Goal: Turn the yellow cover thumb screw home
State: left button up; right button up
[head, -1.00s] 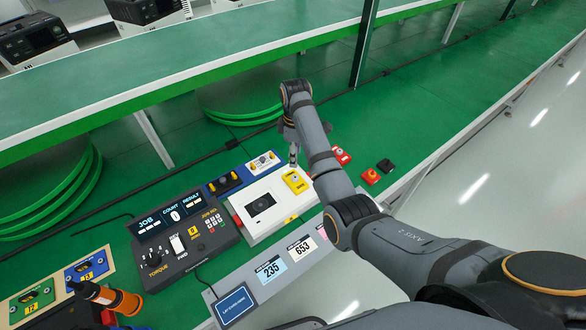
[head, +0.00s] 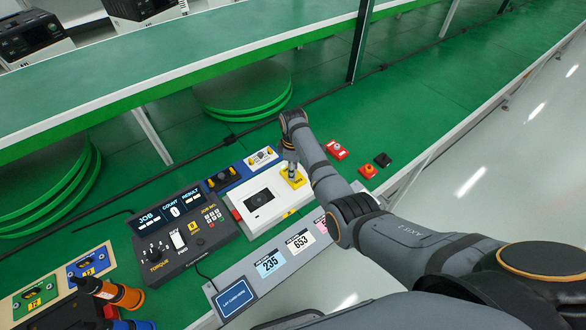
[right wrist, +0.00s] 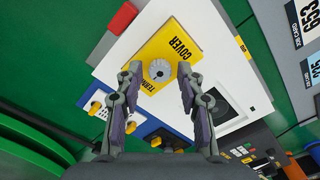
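The yellow cover (right wrist: 177,46), lettered COVER, lies on the white unit (right wrist: 130,70). Its round, knurled grey thumb screw (right wrist: 159,71) shows near the middle of the right wrist view. My right gripper (right wrist: 160,70) is open, with one finger to each side of the screw in that view and a gap on both sides. In the head view my right gripper (head: 291,178) points down over the yellow cover (head: 298,183) and hides the screw. I cannot tell how far above the cover the fingertips are. My left gripper is not in view.
A controller with a JOB, COUNT and RESULT display (head: 177,220) stands left of the white unit (head: 240,208). A blue block with yellow parts (head: 225,177) sits behind it. A red block (head: 337,151) and a red button box (head: 367,170) lie to the right.

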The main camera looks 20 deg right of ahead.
grip_shut()
jog(key=shift+r, duration=0.1)
jog(key=shift+r+m+p, duration=0.1)
jog(key=shift+m+p, duration=0.75)
jog(key=shift+m, duration=0.15)
jog(key=m+p, duration=0.1)
jog(key=m, duration=0.1)
jog(key=shift+m, duration=0.4)
jog(key=m+p, duration=0.1)
jog(key=m, duration=0.2)
jog(key=shift+p, duration=0.3)
jog(key=shift+m+p, duration=0.4)
jog(key=shift+m, duration=1.6)
